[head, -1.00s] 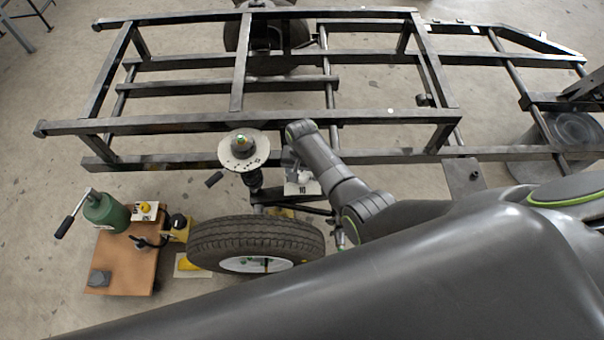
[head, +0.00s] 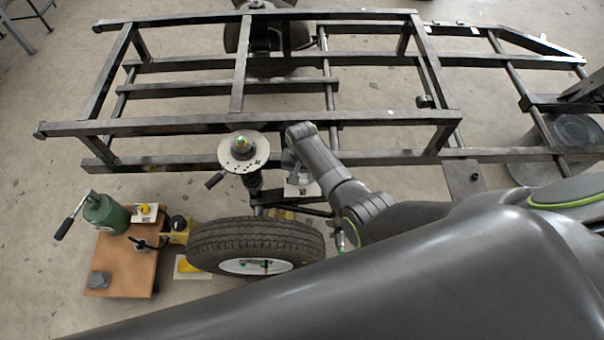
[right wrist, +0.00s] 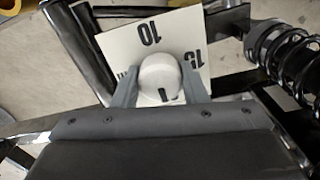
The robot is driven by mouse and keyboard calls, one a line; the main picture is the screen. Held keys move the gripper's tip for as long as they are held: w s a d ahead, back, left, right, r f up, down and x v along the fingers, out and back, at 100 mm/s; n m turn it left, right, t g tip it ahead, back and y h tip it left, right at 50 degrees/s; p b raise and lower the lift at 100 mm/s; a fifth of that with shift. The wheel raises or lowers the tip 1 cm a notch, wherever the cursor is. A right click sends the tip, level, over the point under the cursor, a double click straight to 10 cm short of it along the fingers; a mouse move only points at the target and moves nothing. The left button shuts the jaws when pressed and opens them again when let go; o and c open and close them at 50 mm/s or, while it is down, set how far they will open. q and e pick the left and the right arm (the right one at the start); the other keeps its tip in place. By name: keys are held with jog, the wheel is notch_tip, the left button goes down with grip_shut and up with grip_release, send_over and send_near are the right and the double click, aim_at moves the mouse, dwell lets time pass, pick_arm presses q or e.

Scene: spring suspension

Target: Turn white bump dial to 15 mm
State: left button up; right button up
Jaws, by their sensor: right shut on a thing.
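The white bump dial's round knob (right wrist: 160,72) is in the middle of the right wrist view. A short black mark on it lies toward the bottom of the picture. It sits on a square white plate (right wrist: 128,45) with a black "10" and a partly covered number, seemingly 15, to the right. Another number at left is mostly hidden by a finger. My right gripper (right wrist: 160,82) is shut on the knob, one finger on each side. In the head view the plate (head: 301,190) shows beneath my right gripper (head: 299,175); the knob is mostly hidden there. My left gripper is out of view.
A coil spring (right wrist: 290,60) stands close right of the dial in the wrist view. In the head view a tyre (head: 256,243), a round top plate (head: 243,165) and a dark steel frame (head: 180,126) surround the dial. A green pump (head: 105,212) stands on a wooden board (head: 125,268).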

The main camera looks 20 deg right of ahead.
jog(key=n+p, duration=0.3)
jog(key=n, duration=0.3)
jog(key=shift+r+p, duration=0.15)
jog(key=shift+p, duration=0.15)
jog(key=shift+d+n+p, duration=0.1)
jog(key=shift+n+p, duration=0.2)
jog(key=shift+n, duration=0.8)
jog(key=n+p, duration=0.1)
jog(key=n, duration=0.3)
jog(key=shift+n, duration=0.3)
jog(key=n, duration=0.3)
jog(key=shift+n, duration=0.7)
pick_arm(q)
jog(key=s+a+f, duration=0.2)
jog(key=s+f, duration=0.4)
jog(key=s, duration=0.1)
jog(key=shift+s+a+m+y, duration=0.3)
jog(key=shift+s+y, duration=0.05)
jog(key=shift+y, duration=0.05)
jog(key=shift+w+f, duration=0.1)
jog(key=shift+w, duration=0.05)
pick_arm(e)
jog(key=shift+n, duration=0.4)
jog(key=o, duration=1)
